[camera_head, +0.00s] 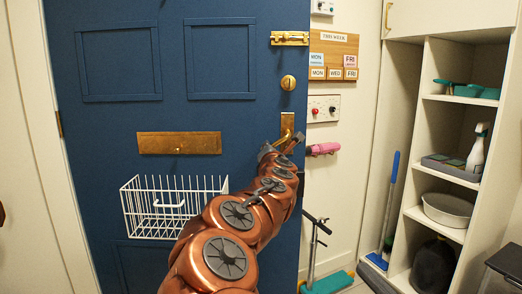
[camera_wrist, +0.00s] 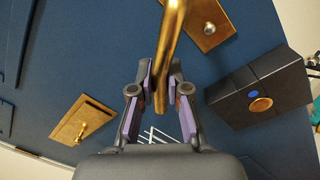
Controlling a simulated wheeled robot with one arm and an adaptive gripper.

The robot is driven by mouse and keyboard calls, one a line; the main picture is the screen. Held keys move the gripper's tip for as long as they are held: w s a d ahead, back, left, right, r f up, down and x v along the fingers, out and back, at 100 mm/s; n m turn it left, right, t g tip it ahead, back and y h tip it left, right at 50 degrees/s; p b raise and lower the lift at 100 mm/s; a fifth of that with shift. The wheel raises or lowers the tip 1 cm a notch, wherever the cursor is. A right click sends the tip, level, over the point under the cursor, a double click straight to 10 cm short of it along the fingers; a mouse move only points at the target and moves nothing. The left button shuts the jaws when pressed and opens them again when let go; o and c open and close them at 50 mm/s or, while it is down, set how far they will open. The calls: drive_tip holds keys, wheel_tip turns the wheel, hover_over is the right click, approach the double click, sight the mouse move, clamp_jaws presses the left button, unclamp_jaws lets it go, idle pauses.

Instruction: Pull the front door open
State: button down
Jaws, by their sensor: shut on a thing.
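The blue front door (camera_head: 170,110) fills the left and middle of the head view, with its right edge beside the white wall. I cannot tell whether it stands slightly ajar. The brass door handle (camera_head: 287,125) is near that edge, partly hidden by my arm. In the wrist view the brass lever (camera_wrist: 168,45) runs down between the two fingers of my gripper (camera_wrist: 160,85), which is shut on it. The door's blue face (camera_wrist: 100,50) lies behind it in that view.
A brass bolt (camera_head: 290,38) and round lock (camera_head: 288,83) sit above the handle. A white wire basket (camera_head: 150,213) hangs on the door. A black box (camera_wrist: 258,92) is right of my gripper. A scooter (camera_head: 313,255) stands right of the door, near open shelves (camera_head: 445,165).

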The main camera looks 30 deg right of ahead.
drive_tip(key=shift+s+a+r, duration=0.2)
drive_tip(key=shift+s+r, duration=0.1)
drive_tip(key=shift+s, duration=0.1)
drive_tip(key=shift+d, duration=0.1)
drive_tip(key=c, duration=1.4)
unclamp_jaws()
drive_tip(key=shift+s+d+r, duration=0.1)
drive_tip(key=shift+s+d, duration=0.05)
drive_tip(key=shift+s, duration=0.1)
drive_tip(key=shift+o, duration=1.4)
drive_tip(key=shift+w, duration=0.1)
drive_tip(key=shift+a+f, duration=0.2)
drive_tip(key=v, duration=1.1)
drive_tip(key=shift+s+a, duration=0.25)
drive_tip(key=shift+s, duration=0.1)
